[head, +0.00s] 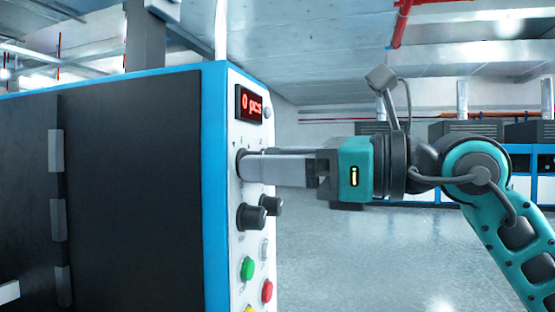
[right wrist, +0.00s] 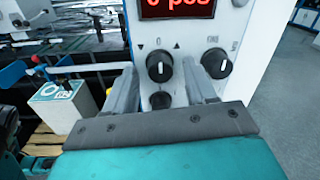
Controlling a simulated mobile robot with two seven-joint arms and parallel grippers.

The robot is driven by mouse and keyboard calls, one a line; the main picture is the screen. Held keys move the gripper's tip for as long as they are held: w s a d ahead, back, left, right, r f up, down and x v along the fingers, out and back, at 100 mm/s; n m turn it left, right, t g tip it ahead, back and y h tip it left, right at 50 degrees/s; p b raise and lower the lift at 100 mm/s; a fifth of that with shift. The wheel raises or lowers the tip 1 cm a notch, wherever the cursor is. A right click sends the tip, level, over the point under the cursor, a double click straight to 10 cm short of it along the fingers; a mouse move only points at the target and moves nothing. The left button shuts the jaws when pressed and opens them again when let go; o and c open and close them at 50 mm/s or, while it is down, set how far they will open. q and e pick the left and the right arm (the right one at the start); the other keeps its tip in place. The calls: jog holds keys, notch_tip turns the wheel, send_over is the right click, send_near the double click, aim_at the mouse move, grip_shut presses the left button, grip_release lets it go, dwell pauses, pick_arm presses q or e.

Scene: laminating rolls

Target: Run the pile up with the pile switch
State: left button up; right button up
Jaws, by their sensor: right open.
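The pile switch, a black rotary knob (right wrist: 160,66) marked with a 0 between two arrows, is on the white control panel. Its white pointer line stands about upright, toward the 0. My right gripper (head: 243,166) reaches the panel from the right in the head view, its fingers level. In the right wrist view its two fingers stand open on either side of the switch, with a gap showing at each side. In the head view the fingers hide most of the switch. My left gripper is not in view.
A red display (head: 251,105) reading 0 pcs sits above the switch. Another black knob (right wrist: 216,63) is beside it, and one (right wrist: 160,100) below. Green (head: 247,269) and red (head: 267,291) buttons are lower. Open floor (head: 350,255) lies right of the machine.

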jog(key=shift+c, duration=0.3)
grip_shut()
